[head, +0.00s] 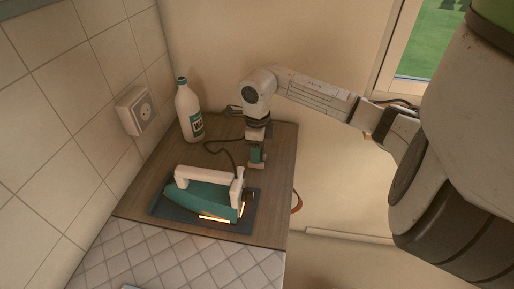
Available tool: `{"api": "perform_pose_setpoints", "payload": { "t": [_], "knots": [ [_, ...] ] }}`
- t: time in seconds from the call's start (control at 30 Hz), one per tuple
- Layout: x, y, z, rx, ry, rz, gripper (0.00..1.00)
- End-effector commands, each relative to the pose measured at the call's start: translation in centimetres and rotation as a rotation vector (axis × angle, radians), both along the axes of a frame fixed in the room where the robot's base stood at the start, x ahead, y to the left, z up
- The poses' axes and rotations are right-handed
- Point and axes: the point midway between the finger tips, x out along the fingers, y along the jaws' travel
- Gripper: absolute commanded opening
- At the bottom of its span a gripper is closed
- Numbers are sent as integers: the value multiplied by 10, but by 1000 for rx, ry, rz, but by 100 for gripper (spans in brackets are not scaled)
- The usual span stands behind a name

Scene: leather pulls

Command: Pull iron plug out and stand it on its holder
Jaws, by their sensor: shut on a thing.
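The iron (200,194), teal with a white handle, lies low over a dark flat plate (160,212) on the wooden counter. A bright orange glow shows along its lower right edge. Its black cord (212,150) rises from the rear, loops left and runs toward my gripper. My gripper (257,164) points down behind and right of the iron, shut; the cord suggests it holds the plug, but the plug itself is hidden or too small to make out. The white wall socket (140,109) shows no plug in it. I cannot pick out a separate upright holder.
A white bottle (188,110) with a teal label stands at the back left of the counter (150,187), near the socket. Tiled wall bounds the left side. The counter's right edge lies close to my gripper. A quilted pale surface (190,262) lies in front.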

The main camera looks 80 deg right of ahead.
Motion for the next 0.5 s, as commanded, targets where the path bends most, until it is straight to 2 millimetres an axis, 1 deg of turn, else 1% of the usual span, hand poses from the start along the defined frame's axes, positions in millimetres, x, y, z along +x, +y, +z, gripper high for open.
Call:
{"api": "perform_pose_setpoints", "payload": {
  "t": [0.07,0.33,0.37,0.5],
  "knots": [
    [0,0,-3,0,0,0,2],
    [0,0,-3,0,0,0,2],
    [0,0,-3,0,0,0,52],
    [0,0,-3,0,0,0,66]
  ]
}}
